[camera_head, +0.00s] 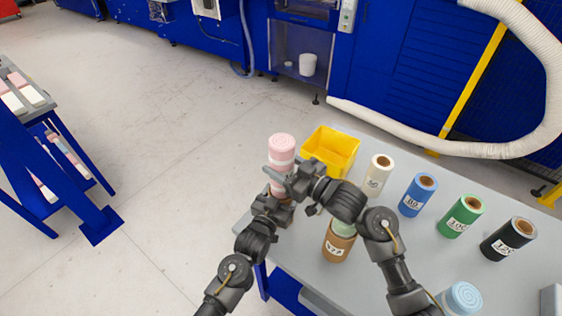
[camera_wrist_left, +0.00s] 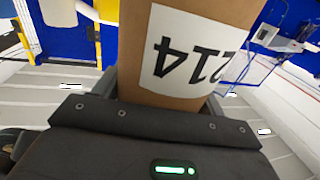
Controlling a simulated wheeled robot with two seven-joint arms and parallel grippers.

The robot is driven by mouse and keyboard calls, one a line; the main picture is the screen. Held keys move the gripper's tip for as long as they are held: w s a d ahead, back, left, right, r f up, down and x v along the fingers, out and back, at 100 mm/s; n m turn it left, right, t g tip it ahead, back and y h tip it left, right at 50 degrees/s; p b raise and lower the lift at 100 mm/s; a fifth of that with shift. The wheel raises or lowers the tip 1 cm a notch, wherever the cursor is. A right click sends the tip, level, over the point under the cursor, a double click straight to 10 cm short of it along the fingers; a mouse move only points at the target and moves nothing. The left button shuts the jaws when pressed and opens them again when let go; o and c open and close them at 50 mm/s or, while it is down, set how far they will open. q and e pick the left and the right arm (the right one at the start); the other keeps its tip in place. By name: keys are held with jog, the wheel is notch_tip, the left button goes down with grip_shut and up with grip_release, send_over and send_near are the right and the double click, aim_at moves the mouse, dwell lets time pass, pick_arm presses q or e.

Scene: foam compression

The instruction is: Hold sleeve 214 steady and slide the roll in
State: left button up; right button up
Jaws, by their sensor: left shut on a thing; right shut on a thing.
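The roll (camera_head: 282,148) is a pink cylinder with pale bands, standing upright near the table's left edge. My right gripper (camera_head: 280,174) is shut around it, below its top. My left gripper (camera_head: 275,208) is just below and shut on sleeve 214, a brown tube with a white label. In the left wrist view the sleeve (camera_wrist_left: 185,50) sits between the jaws (camera_wrist_left: 160,100), its label upside down. In the head view the grippers hide the sleeve, so I cannot tell whether the roll's lower end is inside it.
A yellow bin (camera_head: 331,150) stands just right of the roll. Another brown sleeve (camera_head: 338,243) with a green top is near my right arm. White (camera_head: 379,176), blue (camera_head: 417,195), green (camera_head: 461,216) and black (camera_head: 508,239) labelled rolls line the grey table (camera_head: 400,245). A light-blue roll (camera_head: 462,298) is nearer.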

jog(key=shift+f, duration=0.55)
jog(key=shift+s+a+f, duration=0.1)
jog(key=shift+s+f, duration=0.15)
jog(key=shift+f, duration=0.25)
jog(key=shift+s+f, duration=0.25)
jog(key=shift+f, duration=0.25)
jog(key=shift+s+f, duration=0.1)
jog(key=shift+f, duration=0.3)
jog(key=shift+w+r, duration=0.3)
jog(key=shift+r, duration=0.25)
jog(key=shift+w+r, duration=0.25)
jog(key=shift+r, duration=2.45)
jog(key=shift+f, duration=0.1)
jog(key=shift+f, duration=0.2)
